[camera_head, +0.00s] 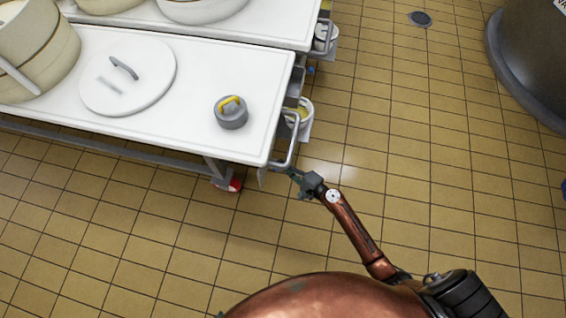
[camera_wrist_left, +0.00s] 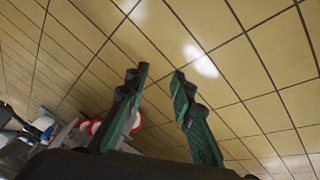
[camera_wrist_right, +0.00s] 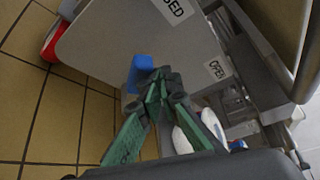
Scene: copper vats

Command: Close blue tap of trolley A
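The nearer white trolley (camera_head: 190,120) fills the left of the head view; no letter A is readable on it. My right gripper (camera_head: 298,182) is low beside the trolley's end handle. In the right wrist view, the fingertips of this gripper (camera_wrist_right: 160,82) are together, right in front of a blue tap handle (camera_wrist_right: 143,66). The blue handle shows to the left of the tips, not clearly between them; I cannot tell whether they touch. A panel behind carries an "OPEN" label (camera_wrist_right: 217,69) and a partly cut label ending in "SED" (camera_wrist_right: 175,9). My left gripper (camera_wrist_left: 160,78) is open and empty over tiles.
A round white lid (camera_head: 128,90) and a small grey weight with a yellow handle (camera_head: 231,118) are on the trolley top. A second white trolley (camera_head: 270,22) stands behind. A dark vat (camera_head: 535,60) is at the right. Tiled floor between them is clear.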

